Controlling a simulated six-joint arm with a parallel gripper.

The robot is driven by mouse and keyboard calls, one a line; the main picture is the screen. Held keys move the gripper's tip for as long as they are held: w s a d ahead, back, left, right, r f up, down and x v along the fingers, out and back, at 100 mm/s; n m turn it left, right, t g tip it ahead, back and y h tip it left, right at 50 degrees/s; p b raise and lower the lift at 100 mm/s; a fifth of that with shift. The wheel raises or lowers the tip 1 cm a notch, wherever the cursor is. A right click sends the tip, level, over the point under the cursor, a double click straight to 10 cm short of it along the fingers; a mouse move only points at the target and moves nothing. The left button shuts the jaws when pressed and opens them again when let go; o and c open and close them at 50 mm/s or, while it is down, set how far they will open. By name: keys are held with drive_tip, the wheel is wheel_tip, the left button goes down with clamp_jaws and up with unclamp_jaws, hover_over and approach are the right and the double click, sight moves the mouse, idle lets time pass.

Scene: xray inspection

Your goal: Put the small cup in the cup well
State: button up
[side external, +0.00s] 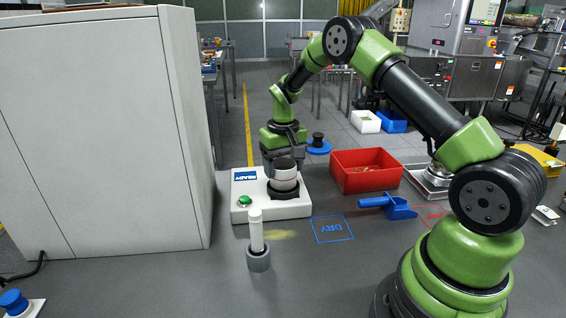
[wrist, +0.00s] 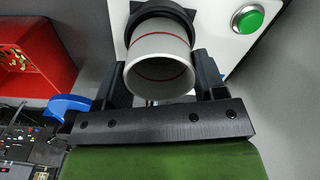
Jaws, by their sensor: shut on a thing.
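The small white cup (side external: 285,176) with a thin red line stands upright at the black ring of the cup well (side external: 283,193) on the white "READY" unit (side external: 242,211). The ring hides its lower end, so I cannot tell whether it is fully seated. My gripper (side external: 284,162) is above the unit. In the wrist view, my gripper (wrist: 163,76) has one finger on each side of the cup (wrist: 160,50), shut on it. The black ring (wrist: 161,8) curves around the cup's far end there.
A green button (side external: 244,200) is on the unit's left side. A white stick in a grey holder (side external: 258,259) stands in front. A red bin (side external: 366,171) and a blue scoop (side external: 388,206) are to the right. A large white cabinet (side external: 100,130) blocks the left. The "DRY" square (side external: 332,229) is clear.

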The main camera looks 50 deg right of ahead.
drive_tip(key=shift+f, duration=0.6)
drive_tip(key=o, duration=1)
wheel_tip(320, 180, up, 10)
drive_tip(key=shift+s, duration=0.1)
drive_tip(key=shift+a+r, duration=0.1)
